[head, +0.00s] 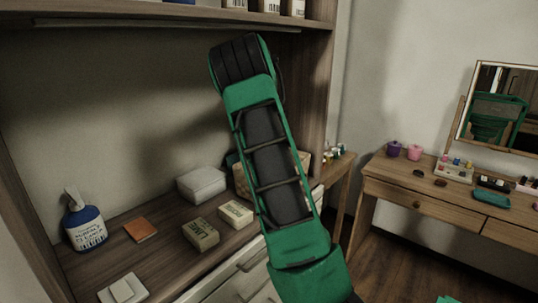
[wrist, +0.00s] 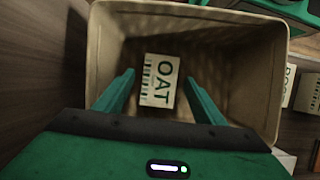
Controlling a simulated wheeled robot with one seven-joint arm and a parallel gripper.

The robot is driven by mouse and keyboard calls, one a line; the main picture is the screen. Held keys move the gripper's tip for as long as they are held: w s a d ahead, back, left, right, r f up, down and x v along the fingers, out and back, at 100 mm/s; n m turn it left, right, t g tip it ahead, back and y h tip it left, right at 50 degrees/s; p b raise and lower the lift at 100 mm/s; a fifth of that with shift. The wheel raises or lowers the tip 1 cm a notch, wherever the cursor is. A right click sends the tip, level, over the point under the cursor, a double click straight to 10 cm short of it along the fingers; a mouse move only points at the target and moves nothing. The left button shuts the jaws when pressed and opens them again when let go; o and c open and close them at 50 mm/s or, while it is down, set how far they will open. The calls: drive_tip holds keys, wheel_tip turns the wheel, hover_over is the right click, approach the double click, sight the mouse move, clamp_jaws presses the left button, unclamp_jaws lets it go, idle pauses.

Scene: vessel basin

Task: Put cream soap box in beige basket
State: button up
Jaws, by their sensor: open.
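The beige basket (wrist: 105,45) fills most of the wrist view. In the head view the basket (head: 242,182) stands on the wooden shelf, mostly hidden behind my arm. A cream soap box (wrist: 160,80) with dark letters "OAT" is inside the basket and seems to lie on its floor. My gripper (wrist: 159,79) is over the basket with its fingers apart, one on each side of the box in the picture. I see gaps between the fingers and the box. My gripper is hidden behind my arm in the head view.
A pale lettered box (head: 236,213) and an olive-tan box (head: 200,233) lie left of the basket. A whitish lidded box (head: 201,184), cleaner bottle (head: 85,225), orange-brown block (head: 140,229) and white dish (head: 123,290) are farther left. An upper shelf (head: 180,15) overhangs.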

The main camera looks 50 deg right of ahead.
drive_tip(key=v, duration=1.2)
drive_tip(key=shift+r, duration=0.3)
drive_tip(key=shift+s, duration=0.15)
